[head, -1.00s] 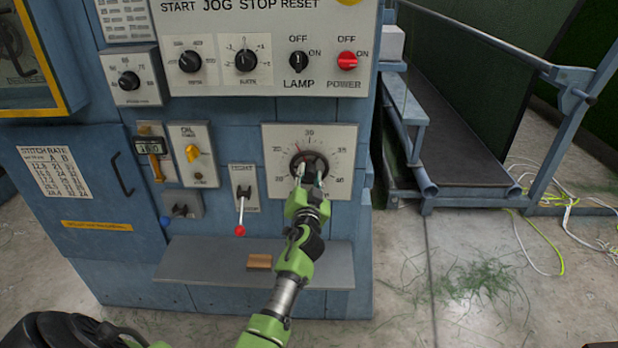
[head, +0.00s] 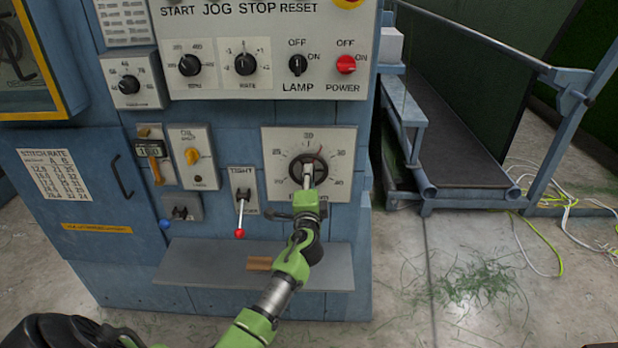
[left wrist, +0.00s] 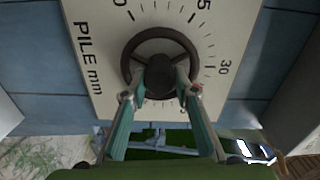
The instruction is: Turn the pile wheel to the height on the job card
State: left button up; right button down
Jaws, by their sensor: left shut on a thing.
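The pile wheel (head: 297,170) is a dark round handwheel on a white dial plate (head: 340,190) marked 20 to 40 in steps of five. In the left wrist view the wheel (left wrist: 132,52) has a dark central hub (left wrist: 161,77), and the plate reads "PILE mm". A small red mark on the wheel's rim points a little past 30, toward 35. My left gripper (head: 308,180) is at the wheel, and its two fingers are shut on the hub, also in the left wrist view (left wrist: 160,88). I can't identify a job card. My right gripper is not in view.
A lever with a red knob (head: 239,234) hangs left of the dial. A shelf (head: 200,262) with a wooden block (head: 259,263) juts out below. A "STITCH RATE" sheet (head: 62,175) is on the left door. Railings and a dark belt (head: 455,150) stand right.

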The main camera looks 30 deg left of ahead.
pick_arm(q)
jog(key=m, duration=0.2)
jog(key=m+p, duration=0.1)
jog(key=m, duration=0.1)
jog(key=shift+r+m, duration=0.2)
jog(key=shift+m, duration=0.2)
jog(key=m+p, duration=0.2)
jog(key=m, duration=0.2)
jog(key=shift+a+m, duration=0.1)
jog(key=shift+m, duration=0.2)
jog(key=m+p, duration=0.3)
jog(key=m, duration=0.2)
jog(key=shift+a+f+m+p, duration=0.1)
jog(key=shift+m+p, duration=0.85)
jog(key=shift+m, duration=1.05)
jog(key=o, duration=1.1)
jog(key=shift+f, duration=0.2)
